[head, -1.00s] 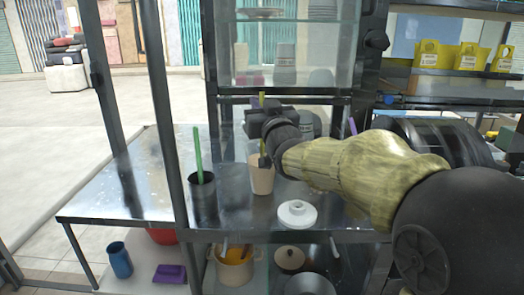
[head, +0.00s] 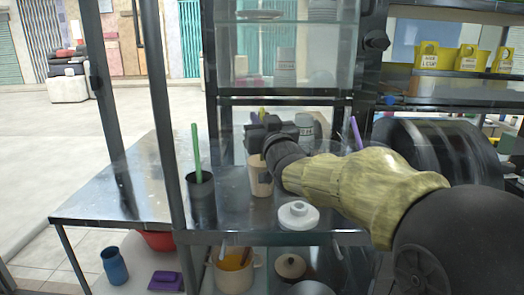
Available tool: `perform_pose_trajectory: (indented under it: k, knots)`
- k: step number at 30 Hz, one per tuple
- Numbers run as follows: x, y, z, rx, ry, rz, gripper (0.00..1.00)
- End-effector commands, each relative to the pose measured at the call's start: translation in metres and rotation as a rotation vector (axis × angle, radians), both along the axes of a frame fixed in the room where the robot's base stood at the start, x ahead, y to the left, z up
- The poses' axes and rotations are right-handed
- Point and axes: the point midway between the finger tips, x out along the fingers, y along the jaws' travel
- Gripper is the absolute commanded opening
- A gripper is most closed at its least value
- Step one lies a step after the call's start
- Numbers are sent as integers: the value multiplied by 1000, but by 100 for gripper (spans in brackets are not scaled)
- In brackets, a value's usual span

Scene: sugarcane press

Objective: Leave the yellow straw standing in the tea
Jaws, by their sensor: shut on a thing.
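My gripper (head: 262,142) is shut on the yellow straw (head: 262,112), whose top end sticks up just above the gripper. The gripper is at the rim of a beige cup (head: 261,182) on the metal counter and covers part of the rim. The straw's lower end is hidden, so I cannot tell how far it is inside the cup. No tea surface shows.
A dark cup (head: 201,203) with a green straw (head: 196,150) stands left of the beige cup. A white lidded pot (head: 298,215) sits in front. A purple straw (head: 356,133) rises behind my arm. A glass cabinet (head: 285,50) is above.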

Motion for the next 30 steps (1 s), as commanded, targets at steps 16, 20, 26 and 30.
perform_pose_trajectory:
  k: [16,20,26,30]
  knots:
    - [0,0,-1,0,0,0,34]
    - [0,0,-1,0,0,0,34]
    - [0,0,-1,0,0,0,34]
    - [0,0,-1,0,0,0,34]
